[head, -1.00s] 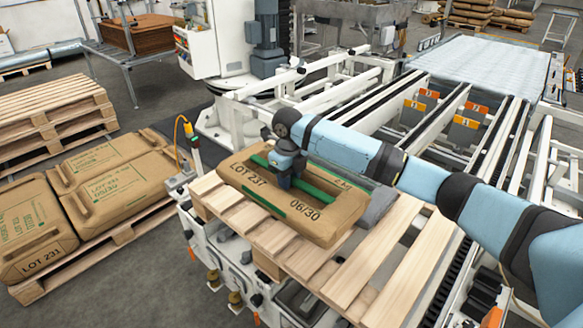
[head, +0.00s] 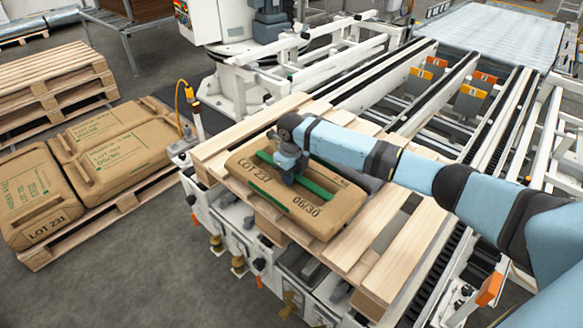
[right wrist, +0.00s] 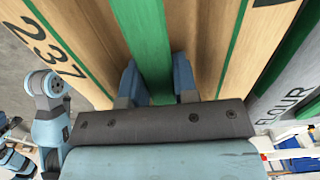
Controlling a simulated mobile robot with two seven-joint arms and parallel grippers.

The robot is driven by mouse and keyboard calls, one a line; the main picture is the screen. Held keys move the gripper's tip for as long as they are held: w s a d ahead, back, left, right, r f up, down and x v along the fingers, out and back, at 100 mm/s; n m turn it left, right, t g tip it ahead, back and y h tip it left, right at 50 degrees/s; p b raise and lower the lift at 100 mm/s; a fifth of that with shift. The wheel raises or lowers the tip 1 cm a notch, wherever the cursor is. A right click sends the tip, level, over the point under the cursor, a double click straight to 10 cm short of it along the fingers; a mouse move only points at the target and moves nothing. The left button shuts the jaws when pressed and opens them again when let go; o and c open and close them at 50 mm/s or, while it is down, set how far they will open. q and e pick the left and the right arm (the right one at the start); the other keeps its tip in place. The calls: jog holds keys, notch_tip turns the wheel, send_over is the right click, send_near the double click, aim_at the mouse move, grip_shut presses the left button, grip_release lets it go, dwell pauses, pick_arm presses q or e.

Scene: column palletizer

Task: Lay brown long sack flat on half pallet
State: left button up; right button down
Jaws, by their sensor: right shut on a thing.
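The brown long sack (head: 330,217), marked LOT 237 and 06/30, lies level over the slatted half pallet (head: 400,240). I cannot tell whether its underside touches the boards. My right gripper (head: 290,168) is at the middle of the sack's top. In the right wrist view its two fingers (right wrist: 160,88) are shut on the green strip (right wrist: 143,40) running along the sack. A grey sack (right wrist: 285,100) with the word FLOUR shows beside the brown one in that view; in the head view my arm mostly hides it. My left gripper is not seen.
Brown sacks (head: 113,150) lie on another pallet (head: 125,203) at the left. Stacked empty pallets (head: 50,85) stand behind them. The half pallet has bare boards around the sack.

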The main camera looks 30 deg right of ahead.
jog(key=shift+w+f, duration=0.1)
jog(key=shift+f, duration=0.1)
jog(key=c, duration=0.9)
grip_release()
jog(key=shift+f, duration=0.1)
notch_tip(320, 180, up, 12)
jog(key=shift+r+p, duration=0.1)
jog(key=shift+p, duration=0.6)
